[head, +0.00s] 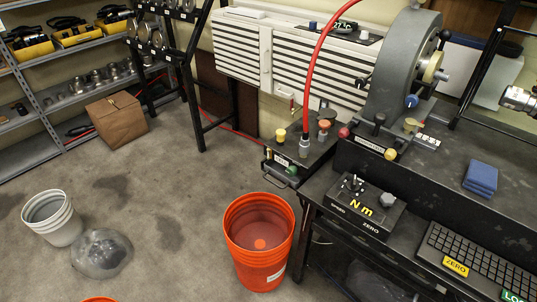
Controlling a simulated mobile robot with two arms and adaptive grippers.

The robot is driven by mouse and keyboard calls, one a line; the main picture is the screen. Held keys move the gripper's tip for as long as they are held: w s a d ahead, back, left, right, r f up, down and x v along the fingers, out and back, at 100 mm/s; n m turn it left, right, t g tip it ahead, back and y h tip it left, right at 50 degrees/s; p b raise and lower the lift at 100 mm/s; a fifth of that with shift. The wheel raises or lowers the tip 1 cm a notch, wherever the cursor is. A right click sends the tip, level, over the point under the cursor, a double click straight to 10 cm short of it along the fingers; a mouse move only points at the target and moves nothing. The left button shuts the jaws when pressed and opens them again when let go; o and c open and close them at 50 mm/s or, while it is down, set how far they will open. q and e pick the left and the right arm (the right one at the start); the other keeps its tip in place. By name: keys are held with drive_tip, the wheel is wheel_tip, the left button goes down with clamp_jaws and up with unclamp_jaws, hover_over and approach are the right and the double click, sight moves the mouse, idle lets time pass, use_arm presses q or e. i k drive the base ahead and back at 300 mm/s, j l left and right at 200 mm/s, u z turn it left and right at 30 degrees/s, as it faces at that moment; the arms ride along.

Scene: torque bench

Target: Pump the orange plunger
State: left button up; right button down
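The orange plunger (323,125) appears to be the small orange-topped knob on the black box (283,167) at the left end of the bench. It stands upright, just right of the silver fitting (304,147) where a thick red hose (313,65) comes down. A yellow knob (280,134) stands on the same box, left of the hose. How far the plunger is raised is too small to tell. Neither of my grippers can be made out in the head view.
A large grey machine (398,65) stands on the bench right of the plunger, with a red ball knob (344,132) close by. A black "Nm" box (353,205) is nearer. An orange bucket (233,225) stands on the floor, left of the bench. Floor further left is mostly open.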

sight(324, 123)
drive_tip(key=i+j+z, duration=0.4)
drive_tip(key=j, duration=0.2)
drive_tip(key=j+z, duration=0.2)
drive_tip(key=j, duration=0.15)
drive_tip(key=i+j+z, duration=0.2)
drive_tip(key=j, duration=0.15)
